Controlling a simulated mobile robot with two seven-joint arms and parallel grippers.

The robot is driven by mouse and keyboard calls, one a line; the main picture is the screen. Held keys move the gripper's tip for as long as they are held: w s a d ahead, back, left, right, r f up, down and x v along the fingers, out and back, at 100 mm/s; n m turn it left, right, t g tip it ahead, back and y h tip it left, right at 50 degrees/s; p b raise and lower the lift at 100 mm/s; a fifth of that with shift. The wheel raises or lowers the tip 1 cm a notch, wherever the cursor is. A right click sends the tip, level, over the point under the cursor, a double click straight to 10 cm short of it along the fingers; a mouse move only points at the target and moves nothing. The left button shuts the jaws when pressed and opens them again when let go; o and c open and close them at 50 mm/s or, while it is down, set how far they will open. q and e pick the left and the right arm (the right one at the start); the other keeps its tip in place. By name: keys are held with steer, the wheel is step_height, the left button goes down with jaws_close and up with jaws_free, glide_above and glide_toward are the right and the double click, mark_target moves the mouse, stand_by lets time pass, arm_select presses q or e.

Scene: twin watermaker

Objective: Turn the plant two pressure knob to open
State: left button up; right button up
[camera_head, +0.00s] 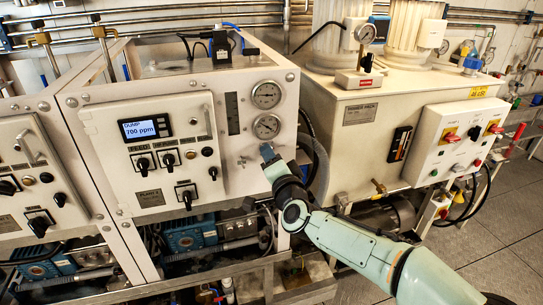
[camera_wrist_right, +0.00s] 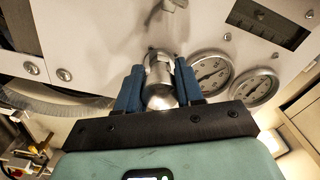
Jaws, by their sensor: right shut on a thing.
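The plant two pressure knob is a silver metal knob (camera_wrist_right: 160,88) on the white panel (camera_wrist_right: 105,38), seen in the right wrist view. My right gripper (camera_wrist_right: 159,72) has its two blue fingers on either side of it, shut on it. In the head view my right gripper (camera_head: 267,152) reaches the right side of the plant two panel (camera_head: 232,178), below two round gauges (camera_head: 266,94). There the gripper hides the knob. I cannot tell how far the knob is turned. My left gripper is not in view.
A display reading 700 ppm (camera_head: 140,129) and several black switches sit left of the gripper. A small metal handle (camera_head: 243,160) is close beside it. A grey hose (camera_head: 318,160) runs at the right, before a cream tank unit (camera_head: 365,155).

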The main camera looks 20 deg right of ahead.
steer(key=n+p, duration=0.1)
steer(key=n, duration=0.2)
steer(key=shift+n, duration=0.4)
steer(key=n+p, duration=0.1)
steer(key=n, duration=0.2)
steer(key=shift+n, duration=0.3)
steer(key=n+p, duration=0.1)
steer(key=n, duration=0.3)
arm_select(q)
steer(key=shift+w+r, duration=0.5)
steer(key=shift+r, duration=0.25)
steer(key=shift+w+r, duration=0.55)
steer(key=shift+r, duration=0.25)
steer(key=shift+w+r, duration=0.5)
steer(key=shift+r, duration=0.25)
arm_select(e)
steer(key=shift+n, duration=1.7)
steer(key=shift+f, duration=0.1)
steer(key=o, duration=1)
steer(key=shift+o, duration=0.2)
steer(key=shift+s+d, duration=0.1)
